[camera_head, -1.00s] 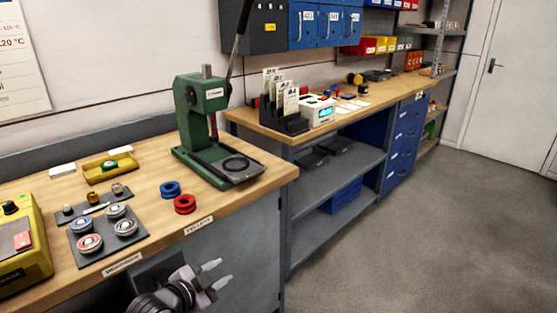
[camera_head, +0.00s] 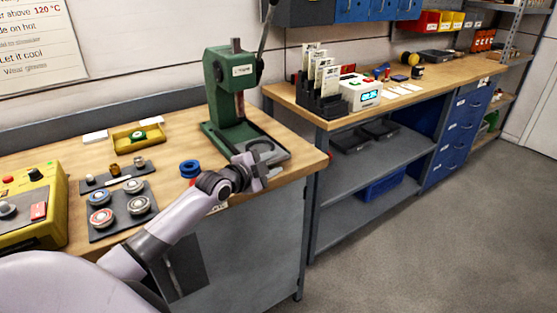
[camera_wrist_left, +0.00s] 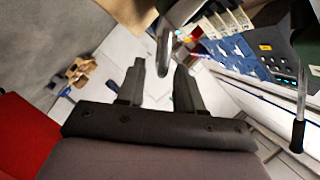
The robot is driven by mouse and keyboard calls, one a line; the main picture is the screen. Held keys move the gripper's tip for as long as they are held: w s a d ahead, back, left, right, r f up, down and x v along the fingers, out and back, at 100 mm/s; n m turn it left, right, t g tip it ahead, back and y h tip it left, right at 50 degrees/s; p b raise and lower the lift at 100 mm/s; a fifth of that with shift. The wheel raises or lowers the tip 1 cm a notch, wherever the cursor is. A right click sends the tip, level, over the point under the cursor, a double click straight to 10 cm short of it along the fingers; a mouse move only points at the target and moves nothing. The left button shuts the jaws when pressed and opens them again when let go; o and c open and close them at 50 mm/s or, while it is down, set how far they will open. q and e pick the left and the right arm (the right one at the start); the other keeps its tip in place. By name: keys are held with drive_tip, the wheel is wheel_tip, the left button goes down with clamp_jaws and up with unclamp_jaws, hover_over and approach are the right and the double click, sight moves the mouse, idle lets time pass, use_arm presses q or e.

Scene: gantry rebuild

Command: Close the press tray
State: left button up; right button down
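The green press (camera_head: 228,100) stands upright on the near workbench, with its long lever raised. Its grey press tray (camera_head: 280,153), with a dark round seat, sticks out at the front toward the bench edge. My left gripper (camera_head: 267,172) is at the tray's front edge; in the head view I cannot tell whether it touches. In the left wrist view the two fingers (camera_wrist_left: 160,85) are apart. A grey bent metal bar (camera_wrist_left: 163,50) shows just beyond and between them; whether it belongs to the tray is unclear. My right gripper is not in view.
A blue ring (camera_head: 189,168) lies left of my left wrist. A dark mat (camera_head: 122,205) with several round parts, a yellow tray (camera_head: 139,138) and a yellow device (camera_head: 32,208) are further left. A second bench (camera_head: 440,75) stands right; floor in front is clear.

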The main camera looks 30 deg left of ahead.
use_arm(q)
drive_tip(key=shift+x, duration=1.6)
clamp_jaws()
